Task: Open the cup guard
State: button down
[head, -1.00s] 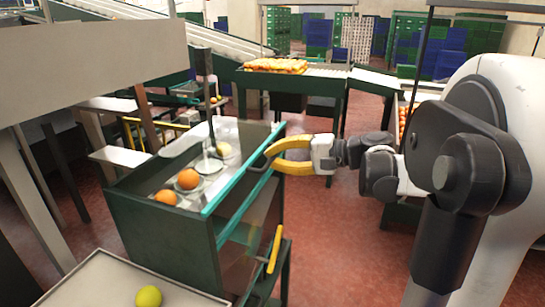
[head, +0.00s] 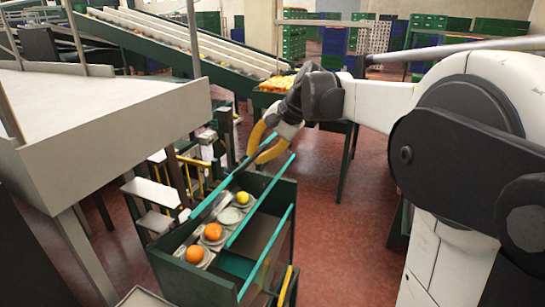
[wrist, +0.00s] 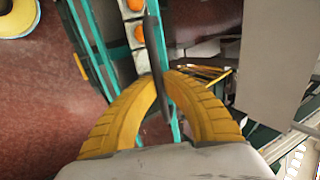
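The cup guard (head: 262,215) is a panel with teal edge bars on the green machine box (head: 185,275). It appears raised and tilted, seen nearly edge-on, so its exact angle is hard to tell. Beneath and beside it lies a row of cups, with two oranges (head: 212,232) and a yellow fruit (head: 243,198); one cup between them looks empty. My gripper (head: 257,153) is at the far end of the guard, its yellow fingers closed about a dark bar-like handle (wrist: 153,40). In the wrist view my fingertips (wrist: 160,75) meet at this handle.
A grey-white sloped tray (head: 100,110) stands at left, close to the box. A yellow railing (head: 190,180) and white platforms lie behind it. A conveyor (head: 200,45) runs across the back. Red floor is free right of the box.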

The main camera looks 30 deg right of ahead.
jog(key=w+a+r+g+h+p, duration=0.3)
jog(key=w+a+r+p, duration=0.6)
jog(key=w, duration=0.3)
jog(key=shift+w+a+g+p, duration=0.35)
jog(key=shift+a+g+p, duration=0.05)
jog(key=shift+g+p, duration=0.2)
jog(key=c, duration=1.5)
grip_release()
notch_tip(320, 180, up, 12)
jog(key=s+d, duration=0.1)
jog(key=shift+s, duration=0.3)
